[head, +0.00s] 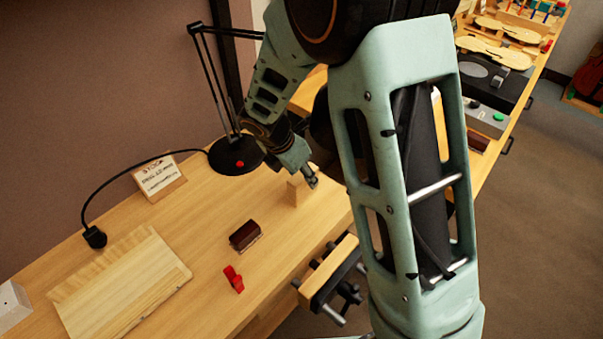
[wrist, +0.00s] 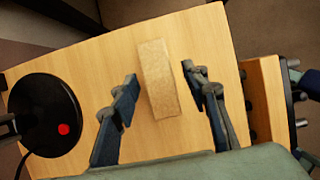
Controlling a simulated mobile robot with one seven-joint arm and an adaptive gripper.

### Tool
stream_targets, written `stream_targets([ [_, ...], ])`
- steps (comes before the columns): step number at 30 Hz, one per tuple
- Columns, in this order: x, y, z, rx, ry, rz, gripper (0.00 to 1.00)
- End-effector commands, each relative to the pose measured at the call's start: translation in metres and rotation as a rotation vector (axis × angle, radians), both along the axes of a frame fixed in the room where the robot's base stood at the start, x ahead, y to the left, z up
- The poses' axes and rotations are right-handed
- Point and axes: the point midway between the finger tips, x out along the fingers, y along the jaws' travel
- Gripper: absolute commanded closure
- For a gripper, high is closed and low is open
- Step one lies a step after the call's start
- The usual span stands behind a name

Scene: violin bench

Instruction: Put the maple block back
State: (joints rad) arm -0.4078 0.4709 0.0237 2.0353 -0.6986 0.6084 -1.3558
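The maple block (head: 293,191), a small pale wooden block, stands on the bench beside my gripper (head: 309,177) in the head view. In the wrist view the block (wrist: 157,78) lies between the two fingers of my gripper (wrist: 159,78). The fingers are spread, with a visible gap on each side of the block. My gripper is open and holds nothing. My arm covers part of the bench to the right of the block in the head view.
A lamp base (head: 237,155) and a small sign (head: 159,177) stand behind. A dark brown block (head: 245,235), a red piece (head: 233,279) and pale boards (head: 120,285) lie on the bench. A vise (head: 328,272) is on the front edge. Bench around the block is clear.

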Motion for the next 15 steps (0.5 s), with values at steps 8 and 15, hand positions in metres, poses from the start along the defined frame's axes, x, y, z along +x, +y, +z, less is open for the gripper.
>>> stream_targets([
  [8, 0.000, 0.002, 0.009, 0.001, -0.003, 0.001, 0.58],
  [15, -0.013, 0.014, 0.054, 0.002, -0.005, 0.000, 0.58],
])
